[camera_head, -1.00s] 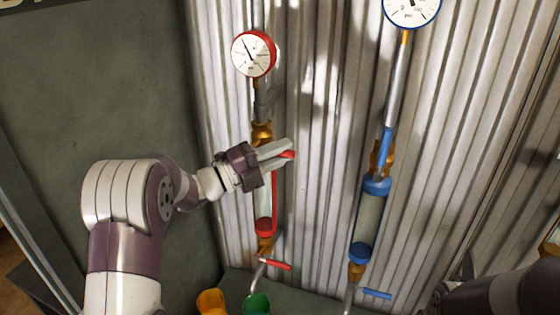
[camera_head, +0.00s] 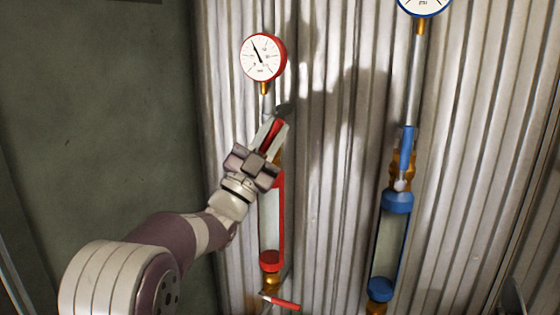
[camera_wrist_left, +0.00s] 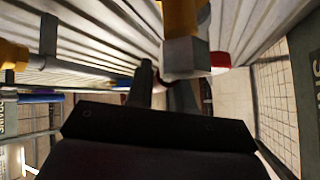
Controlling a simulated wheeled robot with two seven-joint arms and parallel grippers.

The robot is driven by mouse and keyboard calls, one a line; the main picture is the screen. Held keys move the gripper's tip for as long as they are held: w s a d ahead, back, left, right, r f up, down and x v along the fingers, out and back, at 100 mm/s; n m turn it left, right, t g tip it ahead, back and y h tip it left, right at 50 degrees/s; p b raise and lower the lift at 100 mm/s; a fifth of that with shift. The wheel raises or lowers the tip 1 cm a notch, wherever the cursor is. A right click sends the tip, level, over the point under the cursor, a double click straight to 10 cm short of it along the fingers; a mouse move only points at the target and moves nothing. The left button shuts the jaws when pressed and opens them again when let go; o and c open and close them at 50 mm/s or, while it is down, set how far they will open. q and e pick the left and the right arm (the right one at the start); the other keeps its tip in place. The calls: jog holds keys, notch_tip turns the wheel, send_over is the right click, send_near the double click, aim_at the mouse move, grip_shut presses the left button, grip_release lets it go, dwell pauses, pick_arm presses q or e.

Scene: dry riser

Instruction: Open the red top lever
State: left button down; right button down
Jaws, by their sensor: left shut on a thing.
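The red top lever (camera_head: 272,136) is on the red-marked pipe, above the sight glass and below the red gauge. Its red handle slants steeply up and to the right. My left gripper (camera_head: 275,127) reaches in from the lower left, shut on this lever, with a finger on each side of it. The hand covers the lever's pivot and the brass valve behind it. In the left wrist view, dark gripper parts fill the lower middle, and I cannot make out the lever for certain. My right gripper does not show clearly in any view.
The red gauge (camera_head: 263,58) is just above the hand. The red sight glass (camera_head: 270,228) and the lower red lever (camera_head: 282,303) are below it. The blue pipe with its upright blue lever (camera_head: 406,148) stands to the right. Corrugated metal (camera_head: 335,205) lies close behind.

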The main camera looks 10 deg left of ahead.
pick_arm(q)
jog(key=n+t+y+b, duration=0.1)
jog(key=n+y, duration=0.1)
jog(key=a+n+t+y+b, duration=0.1)
jog(key=n+y, duration=0.1)
jog(key=n, duration=0.1)
jog(key=n+t+y+b, duration=0.1)
jog(key=n+y, duration=0.1)
jog(key=shift+w+a+r+n, duration=0.1)
jog(key=shift+w+a+n, duration=0.1)
jog(key=shift+a+n, duration=0.15)
jog(key=shift+w+a+r+n+t+y+b, duration=0.15)
jog(key=shift+a+n+y+b, duration=0.15)
jog(key=shift+n+y, duration=0.65)
jog(key=shift+s+a+n+t+y+b, duration=0.1)
jog(key=shift+a+n+t+y+b, duration=0.15)
jog(key=shift+n+y, duration=0.7)
jog(key=shift+w+a+r+n+t+y+b, duration=0.1)
jog(key=shift+a+n+y+b, duration=0.2)
jog(key=shift+n+y, duration=0.65)
jog(key=shift+y, duration=0.25)
jog(key=c, duration=1.1)
grip_release()
jog(key=shift+r, duration=0.1)
jog(key=b+v, duration=0.3)
jog(key=v, duration=0.9)
jog(key=shift+s+f, duration=0.25)
jog(key=shift+f, duration=0.05)
jog(key=shift+w, duration=0.1)
